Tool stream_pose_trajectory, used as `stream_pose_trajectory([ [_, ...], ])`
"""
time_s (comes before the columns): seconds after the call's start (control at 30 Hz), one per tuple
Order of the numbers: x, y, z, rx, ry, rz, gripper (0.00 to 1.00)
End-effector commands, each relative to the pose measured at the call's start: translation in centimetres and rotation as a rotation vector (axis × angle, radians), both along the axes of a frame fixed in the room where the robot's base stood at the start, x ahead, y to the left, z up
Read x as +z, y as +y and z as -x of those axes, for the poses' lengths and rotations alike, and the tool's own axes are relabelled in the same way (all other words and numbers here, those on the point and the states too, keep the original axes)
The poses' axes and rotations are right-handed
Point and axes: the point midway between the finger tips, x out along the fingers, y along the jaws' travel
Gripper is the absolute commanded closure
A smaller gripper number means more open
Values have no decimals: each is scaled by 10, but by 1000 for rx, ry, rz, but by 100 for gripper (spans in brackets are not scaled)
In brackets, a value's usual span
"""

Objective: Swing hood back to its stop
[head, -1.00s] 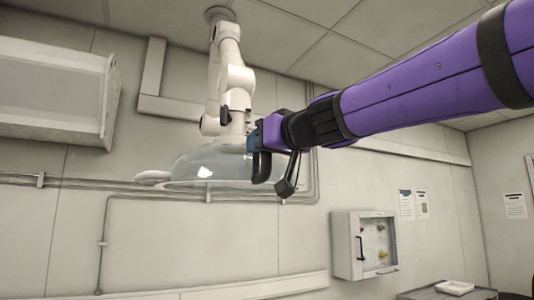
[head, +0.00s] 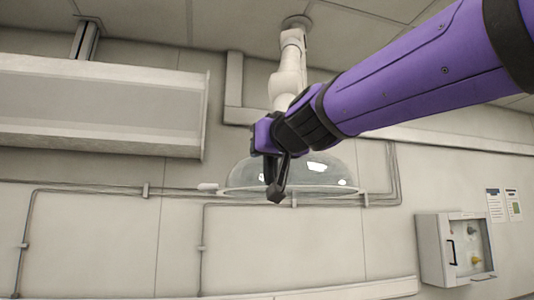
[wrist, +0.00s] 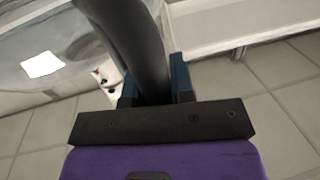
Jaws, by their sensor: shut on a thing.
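The hood (head: 315,172) is a clear dome with a pale rim, hanging from a white jointed arm (head: 287,82) fixed to the ceiling. In the head view my gripper (head: 275,190) is in front of the dome's left part and hides some of it. In the wrist view my gripper (wrist: 157,85) is shut on a dark curved bar (wrist: 138,40), which passes between the two blue-grey fingers. The clear dome (wrist: 30,50) shows at the left of that view. Where the bar joins the hood is hidden in the head view.
A long pale wall cabinet (head: 100,105) is at the upper left, with a gap between it and the hood. Pipes (head: 90,190) run along the wall behind. A white wall box (head: 455,250) hangs at the lower right.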

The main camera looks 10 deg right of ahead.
Motion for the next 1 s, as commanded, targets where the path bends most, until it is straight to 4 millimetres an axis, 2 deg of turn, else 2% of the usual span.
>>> stream_pose_trajectory([
  [0.57, -1, 7, -6, -1, 2, 0, 100],
  [0.6, -1, 7, -6, -1, 3, 0, 68],
  [0.67, -1, 7, -6, -1, 2, 0, 55],
  [0.7, -1, 7, -6, -1, 2, 0, 52],
  [1.0, 0, 6, -3, -1, 1, 0, 52],
])
